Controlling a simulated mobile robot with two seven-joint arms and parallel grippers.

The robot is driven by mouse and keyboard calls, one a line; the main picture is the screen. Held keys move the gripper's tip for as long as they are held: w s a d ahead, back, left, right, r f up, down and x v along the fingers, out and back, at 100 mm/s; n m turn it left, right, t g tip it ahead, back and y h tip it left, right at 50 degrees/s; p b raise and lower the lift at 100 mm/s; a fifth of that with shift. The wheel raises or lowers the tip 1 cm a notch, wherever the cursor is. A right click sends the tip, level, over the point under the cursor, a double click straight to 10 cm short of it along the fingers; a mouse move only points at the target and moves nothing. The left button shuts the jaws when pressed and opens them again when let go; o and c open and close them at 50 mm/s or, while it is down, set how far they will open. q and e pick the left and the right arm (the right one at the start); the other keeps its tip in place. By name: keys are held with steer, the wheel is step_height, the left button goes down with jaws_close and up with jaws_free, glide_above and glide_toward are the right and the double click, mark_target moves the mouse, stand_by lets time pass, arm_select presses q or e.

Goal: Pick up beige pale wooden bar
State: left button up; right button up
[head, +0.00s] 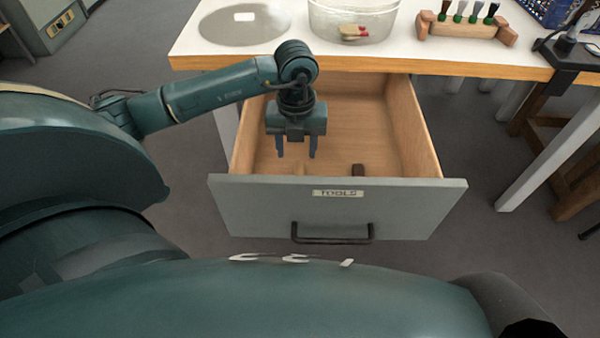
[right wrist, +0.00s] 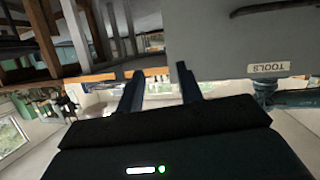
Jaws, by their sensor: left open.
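The open drawer (head: 338,208) has a grey front labelled TOOLS and a wooden inside. A small pale beige piece (head: 299,168), likely the wooden bar, shows low in the drawer just behind its front panel; most of it is hidden. My left gripper (head: 297,156) points down inside the drawer outline, open, with its fingers apart above and around the pale piece in the picture. I cannot tell the height gap. My right gripper (right wrist: 160,76) is open and empty in the right wrist view, apart from the drawer.
On the white table (head: 420,55) stand a clear bin (head: 352,22), a round grey plate (head: 244,24) and a wooden rack (head: 465,28) of brushes. The drawer's right side is clear.

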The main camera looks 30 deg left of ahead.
arm_select(q)
step_height(320, 180, down, 4)
steer(key=shift+r+b, duration=0.25)
steer(key=shift+b, duration=0.05)
steer(key=f, duration=0.1)
steer(key=f+b, duration=0.1)
steer(key=f, duration=0.2)
steer(key=shift+w+d+f, duration=0.1)
steer(key=shift+w+d, duration=0.05)
steer(key=shift+w, duration=0.1)
steer(key=shift+f+b, duration=0.3)
steer(key=shift+f, duration=0.25)
arm_select(e)
steer(key=shift+w+a+n+t+y, duration=0.3)
steer(key=shift+w+t, duration=0.15)
steer(key=shift+t, duration=0.45)
arm_select(q)
steer(key=shift+c, duration=0.2)
steer(key=c, duration=1)
